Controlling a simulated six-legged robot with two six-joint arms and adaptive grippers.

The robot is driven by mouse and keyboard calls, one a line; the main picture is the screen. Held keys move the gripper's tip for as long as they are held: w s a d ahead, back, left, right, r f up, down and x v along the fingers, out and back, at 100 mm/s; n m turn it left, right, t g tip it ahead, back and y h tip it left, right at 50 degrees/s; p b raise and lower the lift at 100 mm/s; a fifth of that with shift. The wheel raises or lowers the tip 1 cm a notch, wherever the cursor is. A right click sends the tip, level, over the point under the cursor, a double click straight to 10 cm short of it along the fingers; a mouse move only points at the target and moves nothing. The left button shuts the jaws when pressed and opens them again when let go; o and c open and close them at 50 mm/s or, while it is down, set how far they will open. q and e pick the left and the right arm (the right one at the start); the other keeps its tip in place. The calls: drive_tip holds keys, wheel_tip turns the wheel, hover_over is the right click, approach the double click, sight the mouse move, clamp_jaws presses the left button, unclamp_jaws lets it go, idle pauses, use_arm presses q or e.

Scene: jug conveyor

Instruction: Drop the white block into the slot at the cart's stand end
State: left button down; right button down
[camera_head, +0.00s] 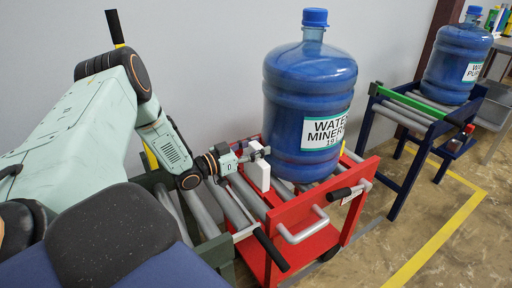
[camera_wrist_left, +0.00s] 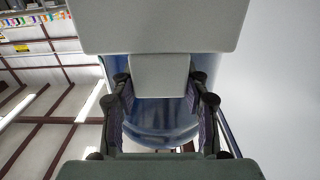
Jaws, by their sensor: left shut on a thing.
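My left gripper (camera_head: 254,154) reaches in from the left and is shut on the upright white block (camera_head: 261,177). In the left wrist view a pale piece, apparently the block (camera_wrist_left: 158,76), sits between the two dark fingers of the gripper (camera_wrist_left: 160,100). The block is at the rollers on the left part of the red cart (camera_head: 292,216), just left of the large blue jug (camera_head: 308,100). I cannot tell whether its lower end is in the slot; the slot is hidden. My right gripper is not in view.
The blue jug stands upright on the cart, close to my left gripper. A black-gripped lever (camera_head: 271,250) and a second one (camera_head: 340,194) stick out from the cart. A blue roller stand (camera_head: 402,115) with another jug (camera_head: 456,62) is at the right. Floor between is open.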

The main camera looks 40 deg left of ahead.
use_arm(q)
drive_tip(key=shift+f+b, duration=1.1)
drive_tip(key=shift+f, duration=0.25)
drive_tip(key=c, duration=0.6)
unclamp_jaws()
drive_tip(key=v, duration=0.7)
drive_tip(key=shift+s, duration=0.25)
drive_tip(key=shift+a, duration=0.1)
drive_tip(key=shift+r, duration=0.1)
